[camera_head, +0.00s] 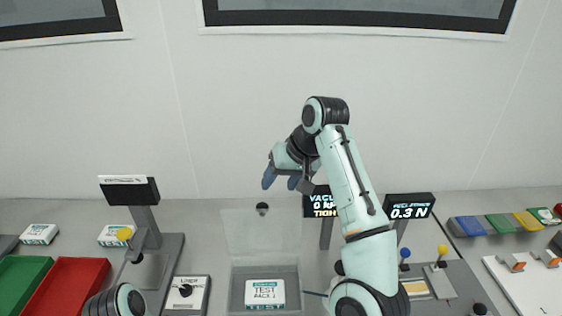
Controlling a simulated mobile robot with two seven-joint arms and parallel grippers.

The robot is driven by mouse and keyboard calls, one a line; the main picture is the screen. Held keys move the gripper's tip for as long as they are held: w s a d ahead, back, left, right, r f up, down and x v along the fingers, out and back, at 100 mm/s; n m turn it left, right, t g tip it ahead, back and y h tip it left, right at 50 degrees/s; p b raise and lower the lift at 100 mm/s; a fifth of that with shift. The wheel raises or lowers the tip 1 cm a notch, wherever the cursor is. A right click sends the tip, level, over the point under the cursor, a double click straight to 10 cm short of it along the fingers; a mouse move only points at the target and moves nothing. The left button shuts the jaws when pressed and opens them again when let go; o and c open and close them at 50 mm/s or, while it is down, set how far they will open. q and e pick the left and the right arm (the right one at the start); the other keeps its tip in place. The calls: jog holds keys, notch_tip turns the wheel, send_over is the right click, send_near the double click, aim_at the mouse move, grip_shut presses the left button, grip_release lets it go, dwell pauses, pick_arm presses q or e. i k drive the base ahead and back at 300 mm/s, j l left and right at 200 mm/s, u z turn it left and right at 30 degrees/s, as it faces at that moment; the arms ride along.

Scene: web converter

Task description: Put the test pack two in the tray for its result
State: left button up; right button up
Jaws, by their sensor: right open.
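A white pack with a teal label reading "TEST PACK" (265,293) lies in an open grey chamber (240,277); its number is too small to read surely. The chamber's clear lid (262,235) stands raised behind it. My right gripper (280,183) is open and empty, above the top of the lid and well clear of the pack. A green tray (18,285) and a red tray (68,285) sit at the left edge. My left gripper is out of view.
A dark display on a post (130,190) and a knob box (187,293) stand left of the chamber. Coloured packs (500,223) lie at right.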

aim_at(259, 294)
jog(key=k, duration=1.5)
